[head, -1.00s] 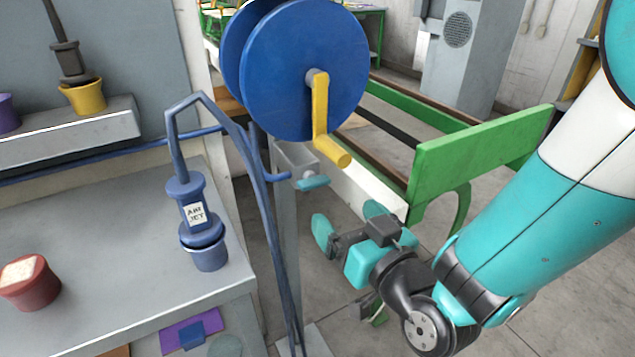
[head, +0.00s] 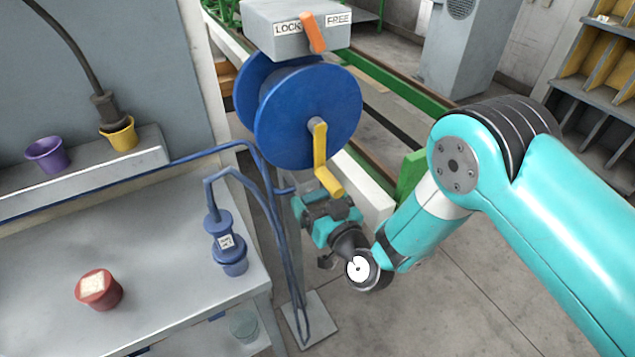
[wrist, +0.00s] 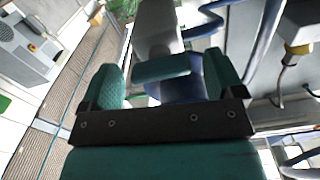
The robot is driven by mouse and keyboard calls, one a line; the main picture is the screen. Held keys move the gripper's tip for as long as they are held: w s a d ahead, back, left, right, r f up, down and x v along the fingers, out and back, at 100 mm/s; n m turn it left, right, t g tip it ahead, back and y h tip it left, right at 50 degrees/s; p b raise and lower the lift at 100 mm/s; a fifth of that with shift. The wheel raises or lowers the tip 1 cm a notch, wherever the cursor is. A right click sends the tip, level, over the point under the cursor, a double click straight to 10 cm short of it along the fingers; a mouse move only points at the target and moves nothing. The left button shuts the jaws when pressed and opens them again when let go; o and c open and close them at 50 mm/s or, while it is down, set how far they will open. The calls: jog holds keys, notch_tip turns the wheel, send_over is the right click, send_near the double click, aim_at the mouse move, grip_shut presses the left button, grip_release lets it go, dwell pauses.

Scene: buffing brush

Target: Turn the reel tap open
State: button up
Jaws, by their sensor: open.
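The reel tap's flat teal lever (wrist: 161,69) shows in the wrist view below a grey housing (wrist: 158,28). My gripper (wrist: 161,82) is open, with one teal finger on each side of the lever in this view. I cannot tell whether either finger touches it. In the head view my gripper (head: 326,209) is at the post, just under the blue reel (head: 290,115) and its yellow crank (head: 320,150). The tap is hidden there behind my gripper and the crank handle.
A grey box marked LOCK and FREE (head: 262,38) with an orange lever (head: 312,32) sits above the reel. Blue hoses (head: 272,215) hang left of the post. A bench (head: 160,262) holds a blue nozzle (head: 226,240) and a red pot (head: 98,290). Open floor lies right.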

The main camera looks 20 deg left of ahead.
jog(key=shift+w+a+p, duration=0.1)
jog(key=shift+a+p, duration=0.05)
jog(key=shift+p, duration=0.7)
jog(key=c, duration=0.9)
jog(key=shift+r+n+p, duration=0.15)
jog(key=shift+n+p, duration=0.35)
jog(key=shift+p, duration=0.4)
jog(key=shift+f+n, duration=0.2)
jog(key=shift+n, duration=0.2)
jog(key=o, duration=0.9)
